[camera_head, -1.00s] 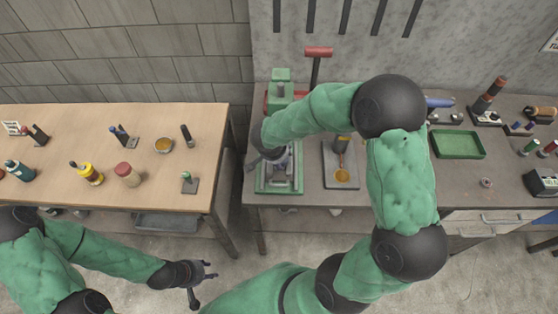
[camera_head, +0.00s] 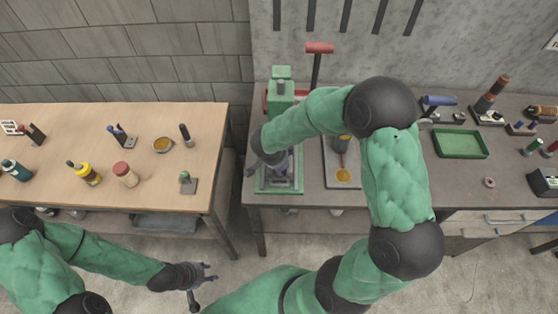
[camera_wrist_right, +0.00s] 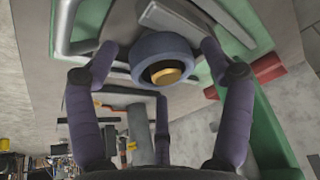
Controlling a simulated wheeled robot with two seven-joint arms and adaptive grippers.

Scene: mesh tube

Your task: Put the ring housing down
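The ring housing (camera_wrist_right: 163,57) is a blue-grey ring with a brass-coloured piece inside, in the right wrist view. It sits over the green press (camera_wrist_right: 245,20) base, between the spread fingers of my right gripper (camera_wrist_right: 160,65). Gaps show between the ring and the two outer fingertips; the middle finger's contact with it cannot be told. In the head view my right gripper (camera_head: 266,165) is low at the green press (camera_head: 281,95), and the ring is hidden there. My left gripper (camera_head: 203,284) is open and empty in front of the tables.
Right of the press stands a grey plate (camera_head: 333,175) with a brass cup. A green tray (camera_head: 460,143) and a small ring (camera_head: 489,183) lie further right. The wooden table (camera_head: 75,195) at left holds several bottles and tools. A gap separates the tables.

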